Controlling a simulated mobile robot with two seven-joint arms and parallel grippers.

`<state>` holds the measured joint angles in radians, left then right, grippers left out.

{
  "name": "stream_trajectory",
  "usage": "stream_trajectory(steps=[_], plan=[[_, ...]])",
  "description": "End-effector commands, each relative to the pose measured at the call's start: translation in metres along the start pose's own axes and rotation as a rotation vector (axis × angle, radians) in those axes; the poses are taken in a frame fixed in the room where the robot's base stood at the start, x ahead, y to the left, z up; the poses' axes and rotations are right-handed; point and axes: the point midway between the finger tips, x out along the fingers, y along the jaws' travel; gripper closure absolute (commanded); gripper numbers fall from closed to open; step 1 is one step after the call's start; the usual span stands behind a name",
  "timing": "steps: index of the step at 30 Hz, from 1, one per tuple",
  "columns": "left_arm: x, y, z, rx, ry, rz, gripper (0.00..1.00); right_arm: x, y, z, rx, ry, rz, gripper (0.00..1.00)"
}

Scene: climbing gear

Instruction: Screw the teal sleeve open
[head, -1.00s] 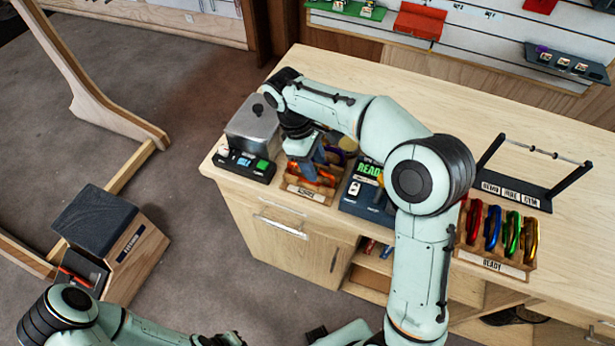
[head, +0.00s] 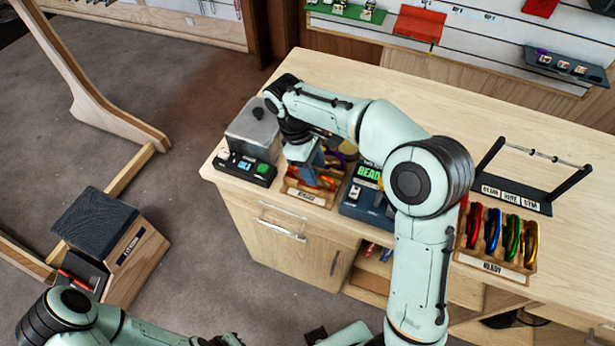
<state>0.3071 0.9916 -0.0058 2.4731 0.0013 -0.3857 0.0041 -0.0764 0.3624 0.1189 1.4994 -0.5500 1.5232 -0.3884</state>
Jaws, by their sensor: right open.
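My right gripper (head: 308,163) hangs over a small wooden tray (head: 306,196) near the counter's front left edge. It points down, its jaws are open, and I see nothing held in them. An orange carabiner (head: 326,182) lies in the tray below the fingers, and something purple shows just behind. I cannot make out a teal sleeve on any carabiner; the gripper and wrist hide part of the tray. My left arm comes in at the bottom left, and its gripper is out of the picture.
A rack (head: 492,262) holds several coloured carabiners. The counter behind (head: 420,100) is clear.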

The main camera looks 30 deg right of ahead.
Motion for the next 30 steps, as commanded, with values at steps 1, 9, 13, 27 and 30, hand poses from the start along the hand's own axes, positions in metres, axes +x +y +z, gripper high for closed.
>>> stream_trajectory(steps=[1,9,13,27,30], plan=[[0.000,0.000,0.000,0.000,0.000,0.000,1.00,0.000,-0.001,0.000,0.000,0.000,0.000,0.53],[0.002,-0.001,0.001,-0.001,-0.002,-0.001,1.00,0.000,-0.005,0.000,0.000,0.000,0.000,0.53],[0.003,-0.002,0.002,-0.001,-0.002,-0.001,1.00,0.000,-0.008,0.000,0.000,0.000,0.000,0.53],[0.006,-0.003,0.003,-0.002,-0.005,-0.002,1.00,0.000,-0.018,0.000,-0.001,0.001,0.001,0.53],[0.006,-0.003,0.003,-0.002,-0.005,-0.002,1.00,0.000,-0.019,0.000,0.000,0.001,0.001,0.53]])
